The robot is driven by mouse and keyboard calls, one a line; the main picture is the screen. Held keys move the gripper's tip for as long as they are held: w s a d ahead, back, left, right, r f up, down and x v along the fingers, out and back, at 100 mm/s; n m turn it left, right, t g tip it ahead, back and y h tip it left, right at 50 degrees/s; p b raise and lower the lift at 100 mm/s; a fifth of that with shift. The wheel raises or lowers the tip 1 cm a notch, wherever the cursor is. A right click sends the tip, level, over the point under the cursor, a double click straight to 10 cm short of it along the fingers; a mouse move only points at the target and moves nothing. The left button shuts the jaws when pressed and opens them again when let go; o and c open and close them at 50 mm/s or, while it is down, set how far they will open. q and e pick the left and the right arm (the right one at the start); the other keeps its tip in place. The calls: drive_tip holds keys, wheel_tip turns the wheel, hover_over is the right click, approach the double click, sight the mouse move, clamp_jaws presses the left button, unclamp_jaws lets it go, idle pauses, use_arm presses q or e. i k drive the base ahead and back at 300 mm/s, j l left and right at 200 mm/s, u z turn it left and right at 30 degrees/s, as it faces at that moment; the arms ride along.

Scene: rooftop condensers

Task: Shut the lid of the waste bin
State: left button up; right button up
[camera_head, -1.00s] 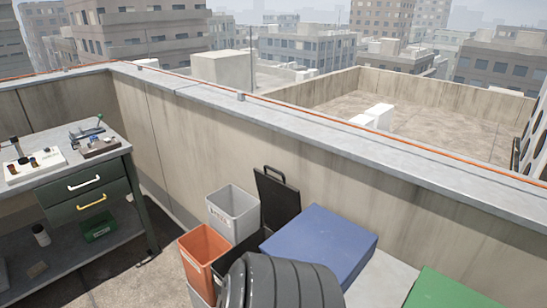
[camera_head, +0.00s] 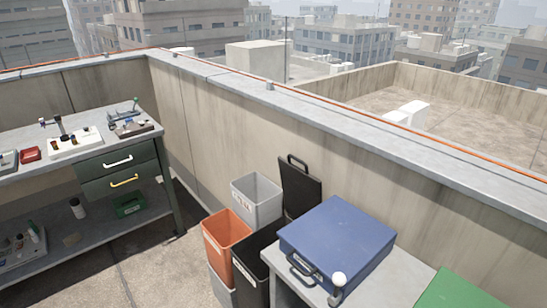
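The waste bin (camera_head: 250,268) is black and stands between an orange bin and a grey table. Its black lid (camera_head: 300,188) is open and stands upright at the back near the parapet wall, with a loop handle on its top edge. The lower right of the bin is hidden behind the table and a blue case. Neither of my grippers is in view.
An orange bin (camera_head: 225,236) and a grey bin (camera_head: 257,202) stand left of and behind the waste bin. A blue case (camera_head: 338,240) and a white-topped object (camera_head: 338,280) sit on the table to the right. A workbench (camera_head: 95,235) is at left, with floor between.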

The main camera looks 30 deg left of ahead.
sight(302, 190)
drive_tip(key=l+u, duration=0.15)
drive_tip(key=u, duration=0.8)
